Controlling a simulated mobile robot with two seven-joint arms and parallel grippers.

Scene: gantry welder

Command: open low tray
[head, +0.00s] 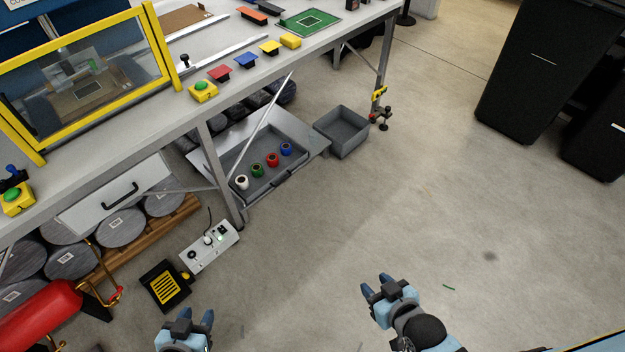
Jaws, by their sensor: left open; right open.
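A low grey tray (238,190) sits beneath the workbench, near the floor. It holds white, green, red and blue spools in a row near its front edge. Its front part shows from above; a diagonal bench brace crosses in front of it. A white drawer front (90,214) with a black handle (120,196) hangs under the bench further left. My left gripper (186,319) is open and empty at the bottom edge, well short of the tray. My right gripper (377,283) is open and empty over the floor, right of and nearer than the tray.
A grey bin (343,144) stands on the floor right of the tray. A power box (209,246), a black-and-yellow pedal (166,286) and a red extinguisher (45,318) lie at left. A bench leg (222,180) stands beside the tray. The floor at centre right is clear.

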